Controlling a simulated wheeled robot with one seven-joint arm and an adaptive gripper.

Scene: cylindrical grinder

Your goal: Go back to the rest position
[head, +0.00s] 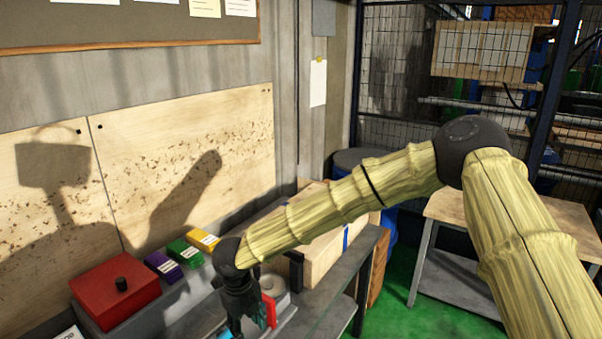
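My gripper (240,312) hangs at the lower left end of my arm, pointing down over the grey bench. It is small and dark here, and its fingertips are partly hidden, so I cannot tell whether it is open or shut. A blue and red item (268,312) shows right beside the gripper; I cannot tell whether it is held or stands behind. My arm stretches from the lower right, bends at a dark joint and reaches down to the left.
A red box (115,290) with a black knob stands on the bench (318,306). Purple (163,266), green (185,253) and yellow (203,239) boxes stand left of the gripper. A wooden box (318,258) is behind my arm. A table (445,208) and wire-mesh fence (400,70) stand at right.

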